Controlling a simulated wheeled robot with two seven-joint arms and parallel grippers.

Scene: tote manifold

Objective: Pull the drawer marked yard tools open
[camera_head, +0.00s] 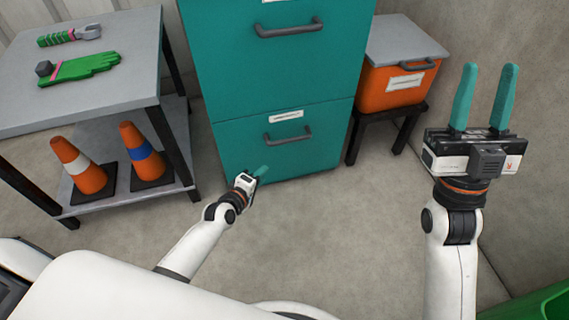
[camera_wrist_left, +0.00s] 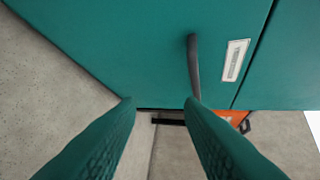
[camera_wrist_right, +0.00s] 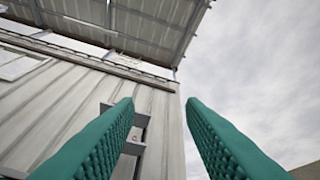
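A teal cabinet (camera_head: 230,85) stands at the back centre in the head view, with two drawer fronts showing. The lower drawer (camera_head: 240,147) is closed and has a grey handle (camera_head: 287,136) under a white label (camera_head: 286,116). The upper drawer's handle (camera_head: 289,29) is near the top edge. The label text is too small to read. My left gripper (camera_head: 258,172) is just in front of the lower drawer, below its handle. In the left wrist view its fingers (camera_wrist_left: 160,103) are apart and empty, with the handle (camera_wrist_left: 194,68) beyond them, not gripped. My right gripper (camera_head: 486,98) is raised at the right, open and empty.
An orange tote (camera_head: 399,85) sits on a dark stand (camera_head: 418,110) right of the cabinet. The floor (camera_head: 340,220) before the cabinet is clear.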

